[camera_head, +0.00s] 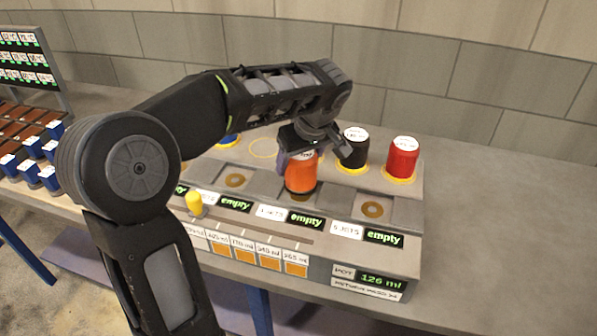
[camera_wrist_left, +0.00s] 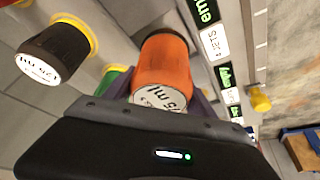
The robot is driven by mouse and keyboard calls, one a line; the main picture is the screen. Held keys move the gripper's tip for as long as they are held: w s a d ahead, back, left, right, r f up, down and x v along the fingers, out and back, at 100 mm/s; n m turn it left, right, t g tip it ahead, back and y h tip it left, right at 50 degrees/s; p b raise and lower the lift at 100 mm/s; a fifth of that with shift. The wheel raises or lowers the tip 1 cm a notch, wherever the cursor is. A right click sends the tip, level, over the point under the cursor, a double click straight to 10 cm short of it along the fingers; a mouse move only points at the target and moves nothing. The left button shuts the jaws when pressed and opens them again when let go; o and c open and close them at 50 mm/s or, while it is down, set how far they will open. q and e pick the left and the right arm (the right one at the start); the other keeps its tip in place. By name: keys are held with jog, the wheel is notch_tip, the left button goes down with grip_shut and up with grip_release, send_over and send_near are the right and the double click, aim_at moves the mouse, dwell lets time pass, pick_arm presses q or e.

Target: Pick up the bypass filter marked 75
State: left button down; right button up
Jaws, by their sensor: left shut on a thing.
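The orange bypass filter (camera_head: 301,176) is upright between the fingers of my left gripper (camera_head: 303,158), over the middle part of the grey bench unit. In the left wrist view the orange filter (camera_wrist_left: 164,62) has a white label on its end that appears to read 75 ml. The left gripper (camera_wrist_left: 160,98) is shut on it, with a finger on each side. I cannot tell for sure whether the filter's lower end touches the unit. My right gripper is not in view.
A black filter (camera_head: 354,148) and a red filter (camera_head: 403,158) stand in yellow rings behind. A green one (camera_wrist_left: 113,82) shows partly in the wrist view. A recess (camera_head: 372,209) on the right is bare. A yellow knob (camera_head: 194,204) sticks up in front. The bench at right is clear.

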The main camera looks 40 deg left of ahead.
pick_arm(q)
notch_tip(320, 180, up, 7)
jog(key=shift+f+b, duration=0.1)
jog(key=shift+b, duration=0.2)
dwell(0.5)
